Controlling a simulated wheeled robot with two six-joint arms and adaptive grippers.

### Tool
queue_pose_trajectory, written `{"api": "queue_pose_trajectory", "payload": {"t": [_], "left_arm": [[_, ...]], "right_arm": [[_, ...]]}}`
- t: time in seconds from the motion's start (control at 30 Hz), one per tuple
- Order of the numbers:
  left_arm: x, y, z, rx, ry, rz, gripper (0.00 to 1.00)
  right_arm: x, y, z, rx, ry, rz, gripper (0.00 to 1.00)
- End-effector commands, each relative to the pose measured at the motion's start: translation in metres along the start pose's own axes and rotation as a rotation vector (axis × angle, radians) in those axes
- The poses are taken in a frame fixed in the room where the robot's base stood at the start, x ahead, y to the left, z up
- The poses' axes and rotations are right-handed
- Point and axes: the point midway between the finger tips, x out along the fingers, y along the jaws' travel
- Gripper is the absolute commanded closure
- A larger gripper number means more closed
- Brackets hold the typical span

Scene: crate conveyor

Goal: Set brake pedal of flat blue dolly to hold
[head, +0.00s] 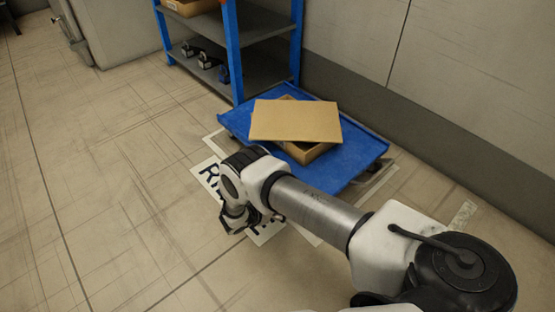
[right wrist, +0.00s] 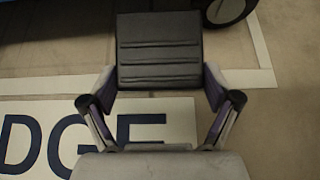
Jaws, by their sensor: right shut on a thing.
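The flat blue dolly (head: 362,152) stands on the floor in the head view, in front of a shelf. Its black ridged brake pedal (right wrist: 160,52) fills the upper middle of the right wrist view; my arm hides it in the head view. My right gripper (head: 238,218) is low at the dolly's near edge. In the right wrist view, its two fingers (right wrist: 160,103) are on either side of the pedal's near end, shut on it. Whether the pedal is up or down is hard to tell. My left gripper is in neither view.
A cardboard box (head: 305,152) with a tilted flat lid (head: 295,120) lies on the dolly. A dark caster wheel (right wrist: 228,10) is right of the pedal. A blue-posted shelf (head: 232,50) and a wall are behind. A lettered floor sign (right wrist: 165,118) lies below; open floor is left.

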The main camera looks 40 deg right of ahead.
Motion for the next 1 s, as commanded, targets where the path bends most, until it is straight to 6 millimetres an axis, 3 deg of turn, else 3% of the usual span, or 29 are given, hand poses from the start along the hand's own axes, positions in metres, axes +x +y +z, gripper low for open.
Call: {"api": "queue_pose_trajectory", "payload": {"t": [0.43,0.47,0.83,1.0], "left_arm": [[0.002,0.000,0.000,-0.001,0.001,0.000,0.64],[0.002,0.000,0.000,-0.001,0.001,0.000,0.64],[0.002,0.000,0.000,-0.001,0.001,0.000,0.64],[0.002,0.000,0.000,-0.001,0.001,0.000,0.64]], "right_arm": [[0.001,0.001,0.000,0.001,-0.014,0.000,0.74],[0.001,0.001,0.000,0.001,-0.014,0.000,0.01],[-0.001,0.001,0.000,0.001,-0.012,0.000,0.00],[-0.023,0.002,-0.001,-0.001,-0.011,0.003,0.00]]}}
